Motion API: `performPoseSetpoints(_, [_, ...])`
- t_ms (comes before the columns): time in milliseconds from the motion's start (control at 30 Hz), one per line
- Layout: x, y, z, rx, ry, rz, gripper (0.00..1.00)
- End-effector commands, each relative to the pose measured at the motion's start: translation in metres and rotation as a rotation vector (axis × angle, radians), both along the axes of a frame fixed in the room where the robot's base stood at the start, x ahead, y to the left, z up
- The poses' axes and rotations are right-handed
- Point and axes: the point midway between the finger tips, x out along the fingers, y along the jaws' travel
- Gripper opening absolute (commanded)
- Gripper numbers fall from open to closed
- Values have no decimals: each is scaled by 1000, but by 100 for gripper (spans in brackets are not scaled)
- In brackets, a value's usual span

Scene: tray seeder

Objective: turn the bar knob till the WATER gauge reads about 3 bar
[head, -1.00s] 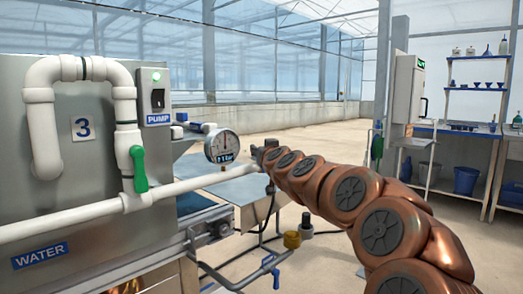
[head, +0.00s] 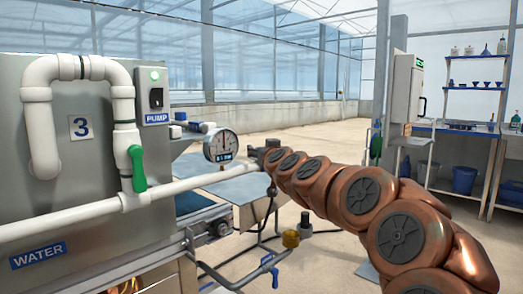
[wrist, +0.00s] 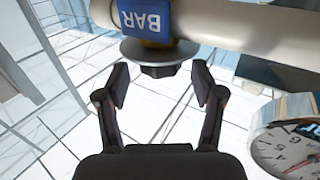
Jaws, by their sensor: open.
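The bar knob (wrist: 160,70) is a small dark knob under a grey disc in the wrist view, with a blue BAR label above it on a pale pipe. My gripper (wrist: 160,84) is open, one finger on each side of the knob, with gaps between the fingers and the knob. The WATER gauge (head: 220,146) is a round white dial above the white pipe in the head view. Its face also shows at the right of the wrist view (wrist: 288,150), cut off by the edge. Its needle is too small to read surely. The knob is not distinguishable in the head view.
A grey cabinet with a WATER label (head: 38,256), a green valve handle (head: 137,168) and a PUMP switch (head: 156,98) stands at left. The white pipe (head: 75,214) runs towards my gripper. Open floor lies behind.

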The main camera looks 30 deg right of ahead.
Motion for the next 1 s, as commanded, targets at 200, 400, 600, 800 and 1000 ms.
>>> performPoseSetpoints(200, [-27,9,-1,1,2,1,68])
performPoseSetpoints(400, [-51,18,-2,0,4,1,68])
performPoseSetpoints(600, [-74,26,-1,-1,1,1,68])
performPoseSetpoints(800, [-88,30,-2,1,3,1,68])
performPoseSetpoints(1000, [-92,32,-1,2,2,1,68])
